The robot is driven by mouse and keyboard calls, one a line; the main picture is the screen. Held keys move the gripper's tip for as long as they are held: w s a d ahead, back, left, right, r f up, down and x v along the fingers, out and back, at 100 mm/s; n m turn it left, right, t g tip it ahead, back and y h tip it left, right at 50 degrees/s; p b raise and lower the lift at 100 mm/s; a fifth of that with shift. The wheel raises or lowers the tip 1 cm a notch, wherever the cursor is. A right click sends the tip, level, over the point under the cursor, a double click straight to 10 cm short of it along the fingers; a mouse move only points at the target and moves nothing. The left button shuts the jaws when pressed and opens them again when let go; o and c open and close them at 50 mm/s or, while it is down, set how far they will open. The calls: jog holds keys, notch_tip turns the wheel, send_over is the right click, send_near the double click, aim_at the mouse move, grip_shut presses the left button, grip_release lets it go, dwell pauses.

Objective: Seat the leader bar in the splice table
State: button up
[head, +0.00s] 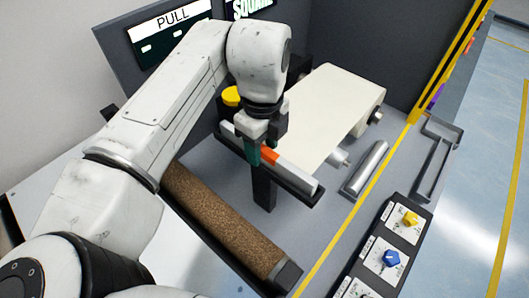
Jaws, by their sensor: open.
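A pale bar with an orange band, which looks like the leader bar (296,175), lies along a narrow dark channel, which looks like the splice table (312,196), on a dark post. Whether the bar is fully down in the channel is hard to tell. My gripper (262,152) points down over the bar beside the orange band. Its jaws are open, and a green fingertip hangs at the near side of the bar. My gripper hides part of the bar and channel.
A cream belt (330,105) lies behind the channel. A brown roller (222,220) lies in front. A silver cylinder (371,163) rests in a tray to the right, near an empty dark tray (434,168). A knob panel (393,250) stands at the lower right.

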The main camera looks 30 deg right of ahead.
jog(key=shift+c, duration=0.2)
grip_shut()
jog(key=shift+r, duration=0.15)
dwell(0.3)
